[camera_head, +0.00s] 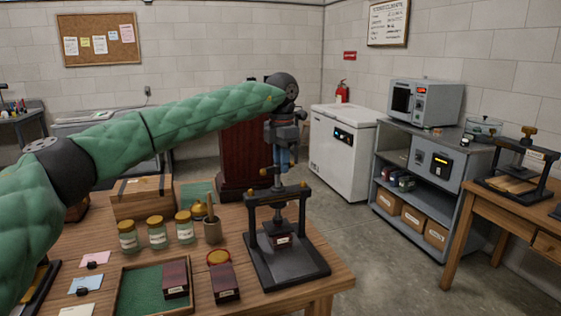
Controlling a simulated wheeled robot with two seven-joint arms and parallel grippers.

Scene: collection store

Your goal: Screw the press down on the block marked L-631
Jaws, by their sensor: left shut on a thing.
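A black screw press (285,263) stands on the right part of the wooden table. A small dark block (282,242) with a pale label sits on its bed, under the crossbar and screw; the label is too small to read. My left gripper (273,174) points down from above the press, shut on the handle at the top of its screw. The fingers partly hide the handle. Another dark red labelled block (176,278) lies in a green-lined tray (127,291), and one more block (223,284) stands right of the tray; their labels are unreadable. My right gripper is out of view.
Several jars (158,233), a mortar with pestle (212,231) and a wooden box (141,203) stand left of the press. A second press (515,172) is on another table at the right. A white chest (343,152) and grey shelf unit (427,185) stand behind, across open floor.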

